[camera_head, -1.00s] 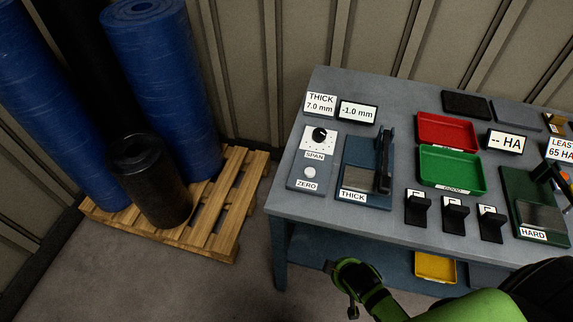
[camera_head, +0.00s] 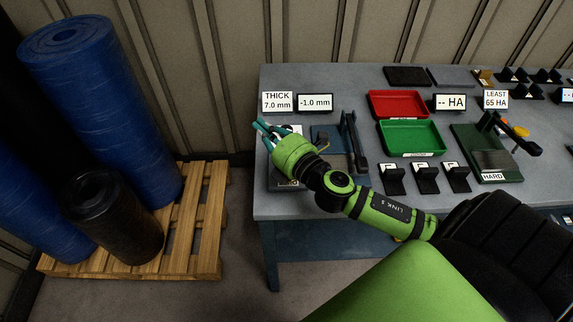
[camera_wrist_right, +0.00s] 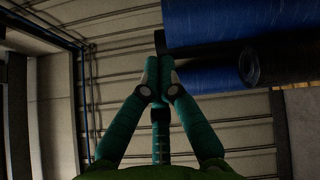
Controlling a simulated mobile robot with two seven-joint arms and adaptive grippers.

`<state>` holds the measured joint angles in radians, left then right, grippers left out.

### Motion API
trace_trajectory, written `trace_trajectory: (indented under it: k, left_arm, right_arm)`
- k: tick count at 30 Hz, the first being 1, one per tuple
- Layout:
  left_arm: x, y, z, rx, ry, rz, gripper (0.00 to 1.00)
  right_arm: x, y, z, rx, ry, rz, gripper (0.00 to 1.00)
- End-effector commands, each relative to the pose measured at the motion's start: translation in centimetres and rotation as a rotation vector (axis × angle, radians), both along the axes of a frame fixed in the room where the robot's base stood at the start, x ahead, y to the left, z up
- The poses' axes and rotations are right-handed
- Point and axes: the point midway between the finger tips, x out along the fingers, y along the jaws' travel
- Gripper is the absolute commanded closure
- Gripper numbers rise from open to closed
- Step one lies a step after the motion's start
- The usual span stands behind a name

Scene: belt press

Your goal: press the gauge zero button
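My right gripper (camera_head: 262,128) is over the left end of the bench, above the gauge's small control panel (camera_head: 275,182). Its teal fingers point up and left in the head view. In the right wrist view the fingertips (camera_wrist_right: 158,65) meet with nothing between them, so it looks shut. The hand covers the zero button and most of the span dial; only part of the ZERO label shows. Whether the fingers touch the panel cannot be told. The gauge display (camera_head: 315,103) reads -1.0 mm. The thickness gauge (camera_head: 355,140) stands right of the hand. My left gripper is out of view.
A THICK 7.0 mm sign (camera_head: 277,102) stands behind the hand. A red tray (camera_head: 397,115), a green tray (camera_head: 412,153) and several black stands are to the right. Blue rolls (camera_head: 105,100) and a dark roll (camera_head: 112,215) stand on a pallet (camera_head: 205,235) at left.

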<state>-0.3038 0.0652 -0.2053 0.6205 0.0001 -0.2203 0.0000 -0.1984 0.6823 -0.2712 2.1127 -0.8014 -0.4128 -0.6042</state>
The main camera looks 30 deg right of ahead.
Motion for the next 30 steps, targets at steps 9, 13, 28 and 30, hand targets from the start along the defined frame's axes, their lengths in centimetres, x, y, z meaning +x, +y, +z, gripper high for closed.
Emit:
trace_trajectory:
  k: [9, 13, 28, 30]
  left_arm:
    - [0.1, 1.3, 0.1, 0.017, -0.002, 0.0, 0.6]
    - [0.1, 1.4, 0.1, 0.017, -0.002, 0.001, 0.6]
    - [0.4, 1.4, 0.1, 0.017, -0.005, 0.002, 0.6]
    - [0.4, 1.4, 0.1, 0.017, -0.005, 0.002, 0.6]
  right_arm:
    - [0.1, 3.4, 0.5, -1.142, -0.328, 0.597, 1.0]
    - [-0.7, 0.4, -2.3, -1.557, -0.356, 0.825, 1.0]
    - [-1.9, -6.8, -5.3, -2.002, -0.294, 1.124, 1.0]
    - [-1.9, -6.7, -5.3, -2.0, -0.294, 1.123, 1.0]
